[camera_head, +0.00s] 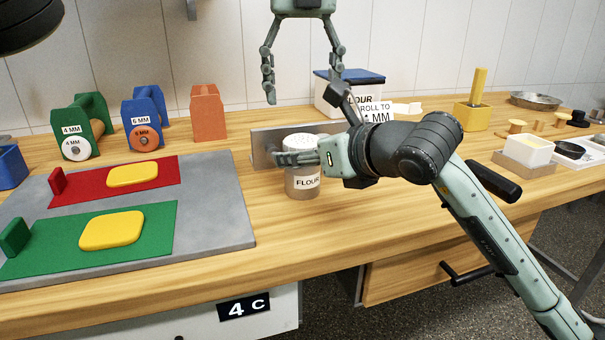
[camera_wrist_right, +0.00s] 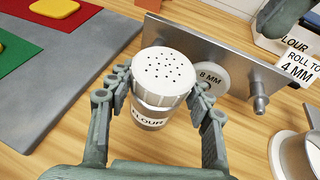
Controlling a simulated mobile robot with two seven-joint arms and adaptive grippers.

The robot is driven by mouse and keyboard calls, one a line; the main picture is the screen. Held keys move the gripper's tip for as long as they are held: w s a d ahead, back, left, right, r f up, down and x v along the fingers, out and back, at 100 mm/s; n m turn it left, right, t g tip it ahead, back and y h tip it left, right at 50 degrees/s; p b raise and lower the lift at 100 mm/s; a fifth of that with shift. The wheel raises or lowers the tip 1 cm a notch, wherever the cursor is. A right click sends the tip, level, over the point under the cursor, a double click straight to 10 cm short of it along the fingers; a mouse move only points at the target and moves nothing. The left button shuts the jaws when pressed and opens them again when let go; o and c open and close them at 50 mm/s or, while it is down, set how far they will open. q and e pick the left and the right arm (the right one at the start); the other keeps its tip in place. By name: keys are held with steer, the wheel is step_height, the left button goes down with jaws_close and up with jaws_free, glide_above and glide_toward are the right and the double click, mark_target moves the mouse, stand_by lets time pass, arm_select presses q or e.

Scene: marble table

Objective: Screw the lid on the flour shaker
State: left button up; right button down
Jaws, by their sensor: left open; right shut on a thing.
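The flour shaker (camera_head: 303,184) stands upright on the wooden table, a silver can with a FLOUR label. It also shows in the right wrist view (camera_wrist_right: 150,119). Its white lid (camera_wrist_right: 165,72), with small holes, sits on top and looks level; how tightly it is seated cannot be seen. The lid also shows in the head view (camera_head: 300,142). My right gripper (camera_wrist_right: 160,88) reaches in from the right, its fingers closed around the lid's side. My left gripper (camera_head: 304,82) hangs above and behind the shaker, open and empty, its fingers pointing down.
A metal rack (camera_head: 262,147) with an 8 MM disc (camera_wrist_right: 211,78) stands close behind the shaker. Left is a grey board (camera_head: 222,215) with red and green mats and yellow dough. A flour box (camera_head: 334,92) stands behind. Table in front of the shaker is clear.

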mark_target(303, 139)
arm_select(q)
steer(key=n, duration=1.4)
steer(key=shift+n, duration=0.4)
steer(key=n, duration=0.4)
steer(key=shift+n, duration=0.4)
steer(key=shift+f, duration=4)
steer(key=shift+c, duration=0.2)
